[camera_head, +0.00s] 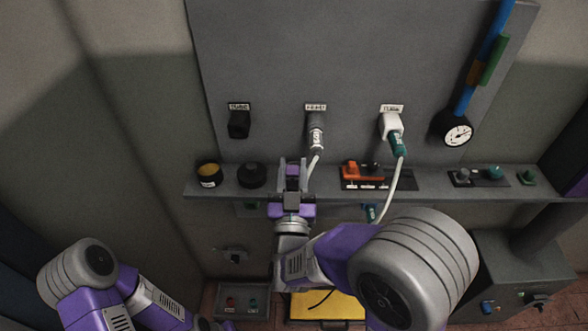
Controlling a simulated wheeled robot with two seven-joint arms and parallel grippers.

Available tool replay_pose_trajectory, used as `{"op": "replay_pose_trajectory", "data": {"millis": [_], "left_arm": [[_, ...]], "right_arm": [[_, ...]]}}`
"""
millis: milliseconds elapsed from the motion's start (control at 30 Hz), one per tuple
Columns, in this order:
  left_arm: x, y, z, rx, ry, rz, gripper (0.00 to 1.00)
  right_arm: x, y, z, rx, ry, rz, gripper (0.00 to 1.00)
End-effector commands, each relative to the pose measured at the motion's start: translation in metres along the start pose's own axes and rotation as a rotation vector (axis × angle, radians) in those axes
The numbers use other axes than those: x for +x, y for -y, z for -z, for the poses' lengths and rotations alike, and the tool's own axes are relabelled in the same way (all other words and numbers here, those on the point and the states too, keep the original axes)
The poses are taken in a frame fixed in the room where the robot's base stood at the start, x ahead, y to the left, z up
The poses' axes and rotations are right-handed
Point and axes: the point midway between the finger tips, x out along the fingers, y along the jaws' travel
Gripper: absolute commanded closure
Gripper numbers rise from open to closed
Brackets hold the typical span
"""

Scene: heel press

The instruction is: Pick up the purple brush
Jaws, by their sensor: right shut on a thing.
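My right gripper (292,163) points up toward the wall panel, at the front of the grey shelf. Its two fingers stand upright on either side of a small dark, purplish thing (292,183), which they grip. This looks like the purple brush, but it is small and mostly hidden between the fingers, so its shape is unclear. My left arm is at the lower left and its gripper fingers do not show.
The shelf (440,190) carries a dark pot (208,173), a black round knob (251,175), an orange block (362,170) and switch boxes. Plugs with white cables (397,180) hang from the panel, one close to my right gripper. A yellow mat (335,306) lies below.

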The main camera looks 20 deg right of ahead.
Motion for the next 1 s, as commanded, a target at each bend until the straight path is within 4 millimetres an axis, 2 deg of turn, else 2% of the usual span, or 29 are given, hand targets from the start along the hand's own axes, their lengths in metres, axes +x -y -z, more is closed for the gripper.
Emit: {"op": "replay_pose_trajectory", "data": {"millis": [33, 100, 400, 500, 667, 800, 1000], "left_arm": [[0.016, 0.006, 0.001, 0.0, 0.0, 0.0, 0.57], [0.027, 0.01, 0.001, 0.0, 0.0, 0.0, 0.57], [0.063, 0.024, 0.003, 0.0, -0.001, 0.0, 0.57], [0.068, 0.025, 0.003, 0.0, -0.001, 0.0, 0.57], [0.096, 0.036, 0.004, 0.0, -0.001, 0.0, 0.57], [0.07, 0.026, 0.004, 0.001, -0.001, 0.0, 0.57], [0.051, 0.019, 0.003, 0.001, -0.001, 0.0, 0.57]], "right_arm": [[-0.005, 0.0, -0.005, 0.01, -0.005, -0.002, 0.97], [-0.008, 0.0, -0.003, 0.01, -0.003, -0.002, 0.97], [-0.023, -0.003, 0.0, 0.012, 0.007, 0.01, 0.97], [-0.049, -0.003, 0.013, 0.012, 0.007, 0.013, 0.97], [-0.07, -0.003, 0.017, 0.016, 0.005, 0.01, 0.97], [-0.079, -0.003, 0.042, 0.011, 0.12, 0.012, 0.97], [-0.094, -0.003, 0.054, 0.005, 0.259, 0.012, 0.97]]}}
